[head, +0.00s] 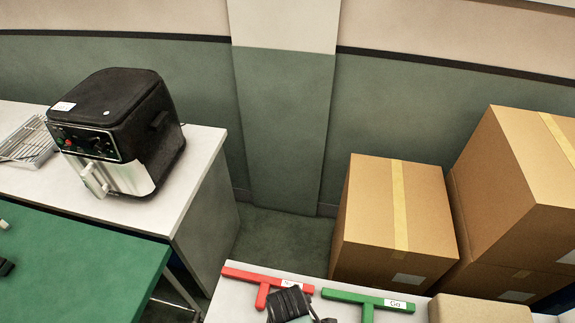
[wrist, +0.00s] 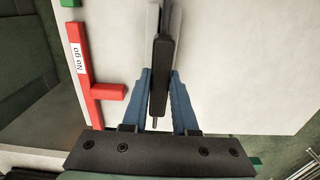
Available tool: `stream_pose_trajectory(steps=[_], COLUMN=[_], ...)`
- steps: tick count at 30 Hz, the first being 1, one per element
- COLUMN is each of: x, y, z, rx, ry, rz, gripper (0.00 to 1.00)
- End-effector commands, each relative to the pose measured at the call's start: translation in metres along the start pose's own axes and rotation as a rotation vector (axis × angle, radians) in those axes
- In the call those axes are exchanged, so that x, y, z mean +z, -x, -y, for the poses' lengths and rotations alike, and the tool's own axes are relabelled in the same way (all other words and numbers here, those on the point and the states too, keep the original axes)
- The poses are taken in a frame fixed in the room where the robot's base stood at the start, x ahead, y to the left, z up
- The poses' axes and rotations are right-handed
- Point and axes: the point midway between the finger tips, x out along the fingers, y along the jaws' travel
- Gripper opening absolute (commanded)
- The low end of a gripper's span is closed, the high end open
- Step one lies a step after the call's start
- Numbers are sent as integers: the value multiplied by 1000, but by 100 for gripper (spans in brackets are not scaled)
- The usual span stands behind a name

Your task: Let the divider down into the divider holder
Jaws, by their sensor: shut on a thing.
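My gripper (wrist: 159,80) has its two blue fingers closed on both sides of a slim black piece (wrist: 160,62), which I take to be the divider. A pale grey, narrow part shows beyond and beside its top, and a thin pin shows at its lower end. It is over the white table top; I cannot tell whether it touches. In the head view only a dark part of my gripper (head: 290,305) shows at the bottom edge, and the held piece is not clear there. I cannot make out the divider holder for certain.
A red T-shaped piece marked "No go" (wrist: 80,70) lies left of my gripper. A green T-shaped piece marked "Go" (head: 368,299) lies to the right in the head view. A tan block (head: 480,310) and cardboard boxes (head: 395,215) stand farther right. A black fryer (head: 115,120) stands left.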

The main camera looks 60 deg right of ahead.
Motion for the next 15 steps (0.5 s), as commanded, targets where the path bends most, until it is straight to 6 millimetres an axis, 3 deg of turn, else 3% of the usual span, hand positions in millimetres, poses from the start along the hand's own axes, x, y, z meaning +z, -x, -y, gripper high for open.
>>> stream_pose_trajectory(steps=[7,8,13,15], x=[0,0,0,0], y=[0,0,0,0], z=[0,0,0,0], rx=[1,1,1,1], ry=[0,0,0,0], rz=[-1,-1,-1,-1], gripper=[0,28,59,62])
